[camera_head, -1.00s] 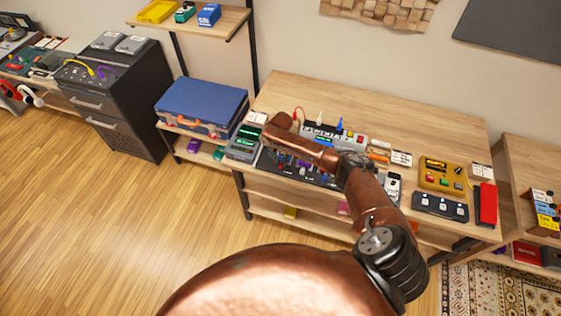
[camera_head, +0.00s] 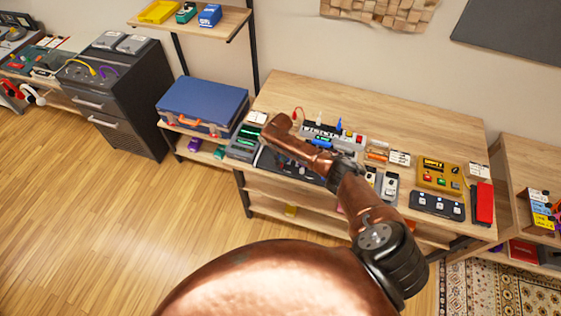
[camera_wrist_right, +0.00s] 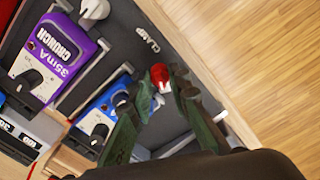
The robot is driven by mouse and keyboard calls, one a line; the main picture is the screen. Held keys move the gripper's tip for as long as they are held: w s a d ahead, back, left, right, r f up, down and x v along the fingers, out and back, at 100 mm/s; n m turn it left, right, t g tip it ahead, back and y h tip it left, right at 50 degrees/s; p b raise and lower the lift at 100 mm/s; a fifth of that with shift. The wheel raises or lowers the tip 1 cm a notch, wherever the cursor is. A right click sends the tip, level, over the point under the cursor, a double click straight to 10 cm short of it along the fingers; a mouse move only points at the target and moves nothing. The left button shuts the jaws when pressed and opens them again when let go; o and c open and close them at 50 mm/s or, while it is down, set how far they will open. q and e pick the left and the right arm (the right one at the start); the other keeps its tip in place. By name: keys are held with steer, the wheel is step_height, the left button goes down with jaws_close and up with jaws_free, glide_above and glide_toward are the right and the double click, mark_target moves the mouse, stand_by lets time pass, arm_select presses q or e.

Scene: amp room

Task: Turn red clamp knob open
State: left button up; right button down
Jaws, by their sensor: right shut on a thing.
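The red clamp knob (camera_wrist_right: 160,74) shows in the right wrist view on a dark board, just below a white CLAMP label (camera_wrist_right: 147,38). My right gripper (camera_wrist_right: 161,81) has its two greenish fingers on either side of the knob, shut on it. A white piece shows just under the red part, between the fingers. In the head view my copper right arm reaches over the pedal board on the wooden table. It hides the knob and the gripper fingers there. My left gripper is in neither view.
A purple CRUNCH pedal (camera_wrist_right: 48,60) and a blue pedal (camera_wrist_right: 97,118) sit beside the fingers. The table (camera_head: 440,130) also holds a yellow box (camera_head: 440,176) and a black footswitch (camera_head: 437,204). A blue case (camera_head: 203,105) stands left. Wooden floor is clear in front.

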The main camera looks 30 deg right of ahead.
steer(key=n, duration=0.5)
stand_by(0.6)
steer(key=c, duration=1.8)
jaws_free()
steer(key=shift+r, duration=4)
